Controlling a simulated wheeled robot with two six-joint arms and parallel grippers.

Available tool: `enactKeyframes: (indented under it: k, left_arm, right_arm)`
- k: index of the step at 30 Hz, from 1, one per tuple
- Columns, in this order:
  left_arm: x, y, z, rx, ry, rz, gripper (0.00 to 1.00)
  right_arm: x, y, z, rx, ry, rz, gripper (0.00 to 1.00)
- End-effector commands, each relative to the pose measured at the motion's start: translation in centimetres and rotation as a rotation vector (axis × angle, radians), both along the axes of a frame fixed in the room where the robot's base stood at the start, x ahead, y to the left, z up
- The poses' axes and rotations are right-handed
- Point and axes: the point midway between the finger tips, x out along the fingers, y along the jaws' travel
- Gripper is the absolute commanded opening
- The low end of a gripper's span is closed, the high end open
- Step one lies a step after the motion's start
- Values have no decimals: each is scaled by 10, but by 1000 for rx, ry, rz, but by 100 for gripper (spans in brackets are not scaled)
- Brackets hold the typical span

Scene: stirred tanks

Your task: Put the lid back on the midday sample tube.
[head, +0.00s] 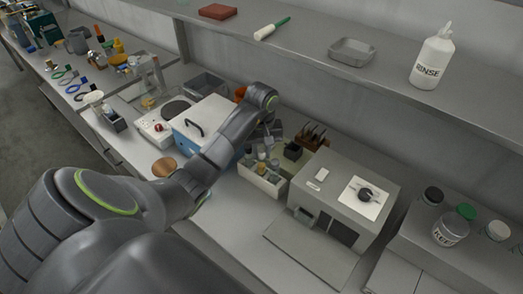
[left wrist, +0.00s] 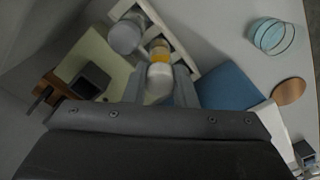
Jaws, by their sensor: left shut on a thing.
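My left gripper (head: 268,138) is over the back of a white rack (head: 262,185) holding several tubes. In the left wrist view my left gripper (left wrist: 160,92) is shut on a white lid (left wrist: 158,84). A tube with an orange-yellow band (left wrist: 160,54) shows just beyond the lid. I cannot tell whether the lid touches it. A tube with a grey lid (left wrist: 125,38) stands beside it in the rack (left wrist: 185,48). No label is readable, so I cannot tell which tube is the midday one. My right gripper is not in view.
A dark square holder (head: 292,150) stands right behind the rack, with a brown tool block (head: 313,137) beyond. A grey instrument box (head: 345,190) is close on the right. A blue-and-white cooler (head: 205,118) stands left. A shelf (head: 300,50) runs above the bench.

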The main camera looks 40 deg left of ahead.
Motion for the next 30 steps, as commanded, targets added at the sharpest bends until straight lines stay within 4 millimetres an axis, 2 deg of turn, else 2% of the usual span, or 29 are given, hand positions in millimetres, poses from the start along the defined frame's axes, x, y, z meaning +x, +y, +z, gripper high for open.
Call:
enactKeyframes:
  k: [7, 8, 13, 19, 24, 30]
  left_arm:
    - [0, 0, 0, 0, 0, 0, 4]
    - [0, 0, 0, 0, 0, 0, 26]
    - [0, 0, 0, 0, 0, 0, 48]
    - [0, 0, 0, 0, 0, 0, 50]
    - [0, 0, 0, 0, 0, 0, 71]
    - [0, 0, 0, 0, 0, 0, 72]
  right_arm:
    - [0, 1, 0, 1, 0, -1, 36]
    - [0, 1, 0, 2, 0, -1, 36]
    - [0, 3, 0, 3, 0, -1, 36]
    - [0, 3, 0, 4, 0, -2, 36]
    - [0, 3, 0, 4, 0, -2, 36]
    - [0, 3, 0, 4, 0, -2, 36]
